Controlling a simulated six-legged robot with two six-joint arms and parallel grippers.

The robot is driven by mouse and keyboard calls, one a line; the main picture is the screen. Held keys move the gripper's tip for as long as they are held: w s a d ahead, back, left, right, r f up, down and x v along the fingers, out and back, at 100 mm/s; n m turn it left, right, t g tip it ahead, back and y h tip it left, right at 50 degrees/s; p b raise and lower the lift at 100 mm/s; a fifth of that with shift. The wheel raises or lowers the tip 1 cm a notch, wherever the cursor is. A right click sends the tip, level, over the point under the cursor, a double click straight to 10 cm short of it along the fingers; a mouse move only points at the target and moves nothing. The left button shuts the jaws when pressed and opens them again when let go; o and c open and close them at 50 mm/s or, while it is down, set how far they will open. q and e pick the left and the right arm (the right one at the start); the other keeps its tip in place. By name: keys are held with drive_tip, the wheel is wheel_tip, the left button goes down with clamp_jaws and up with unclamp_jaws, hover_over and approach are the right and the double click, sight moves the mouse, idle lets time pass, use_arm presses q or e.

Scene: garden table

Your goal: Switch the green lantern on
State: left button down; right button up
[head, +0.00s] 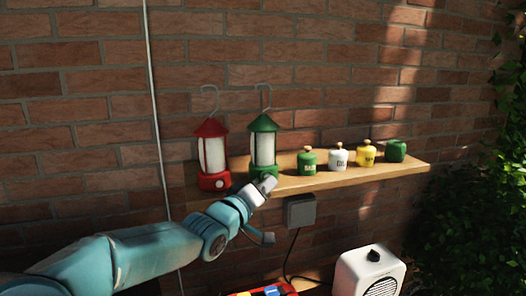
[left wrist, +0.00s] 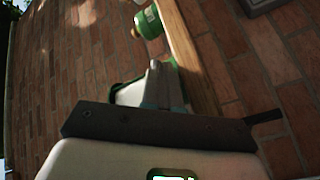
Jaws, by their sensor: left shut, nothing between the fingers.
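The green lantern (head: 263,142) stands upright on the wooden shelf, with a green roof, a pale glass body and a green base. My left gripper (head: 267,185) is shut and empty, with its tips at the front of the lantern's base. The tips cover part of the base, so I cannot see its switch or tell whether they touch it. In the left wrist view the shut fingers (left wrist: 154,72) point at a pale, green-edged part of the lantern (left wrist: 128,94), mostly hidden behind them. The glass shows no clear glow. My right gripper is not in view.
A red lantern (head: 211,150) with a pale knob stands close on the left. Several lidded jars, including a green one (head: 307,163), line the shelf (head: 350,177) to the right. A grey box (head: 300,211) hangs below the shelf. A white device (head: 368,274) stands lower right.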

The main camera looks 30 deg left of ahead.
use_arm(q)
drive_tip(key=shift+w, duration=0.1)
idle(0.5)
drive_tip(key=shift+a+r+p, duration=0.2)
drive_tip(key=shift+p, duration=0.1)
